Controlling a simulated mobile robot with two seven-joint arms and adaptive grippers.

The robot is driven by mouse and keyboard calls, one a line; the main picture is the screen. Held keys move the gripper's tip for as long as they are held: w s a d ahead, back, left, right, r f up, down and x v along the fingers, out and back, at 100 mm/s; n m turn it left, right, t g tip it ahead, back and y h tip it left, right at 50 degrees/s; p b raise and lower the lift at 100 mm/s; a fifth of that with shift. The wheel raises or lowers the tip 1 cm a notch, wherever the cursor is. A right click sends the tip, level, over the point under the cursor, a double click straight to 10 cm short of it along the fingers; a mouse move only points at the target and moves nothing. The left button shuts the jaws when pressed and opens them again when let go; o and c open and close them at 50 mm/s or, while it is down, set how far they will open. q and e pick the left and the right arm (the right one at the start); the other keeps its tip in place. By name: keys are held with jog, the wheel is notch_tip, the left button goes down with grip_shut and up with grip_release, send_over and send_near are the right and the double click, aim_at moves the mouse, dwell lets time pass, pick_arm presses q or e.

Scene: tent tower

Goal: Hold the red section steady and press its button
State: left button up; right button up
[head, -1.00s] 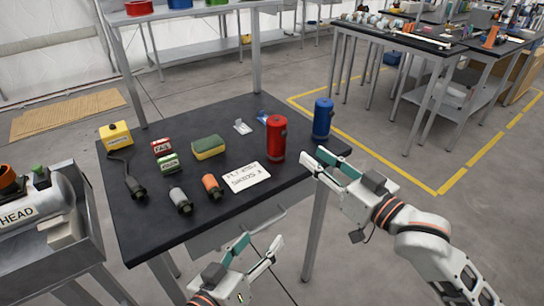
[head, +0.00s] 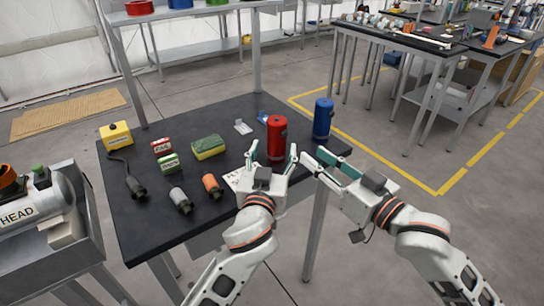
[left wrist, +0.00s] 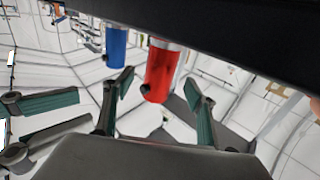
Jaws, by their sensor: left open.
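The red section (head: 277,135) is an upright red cylinder on the black table (head: 160,235) near its right edge. My left gripper (head: 272,155) is open in front of it, with one finger toward each side of its lower part. In the left wrist view, which looks upside down, the red section (left wrist: 160,70) shows between the open fingertips, with a small dark knob on its side. I cannot tell whether a finger touches it. My right gripper (head: 326,160) is open and empty at the table's right edge, just right of the left gripper.
A blue cylinder (head: 323,119) stands close behind and right of the red section. A white paper card (head: 232,180) is partly hidden by my left gripper. A sponge (head: 208,147), an orange-ended cylinder (head: 211,186) and several small items lie to the left.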

aim_at(275, 144)
pick_arm(q)
jog(key=w, duration=0.5)
jog(key=shift+w+d, duration=0.35)
jog(key=shift+d, duration=0.05)
jog(key=c, duration=1.6)
pick_arm(e)
grip_shut()
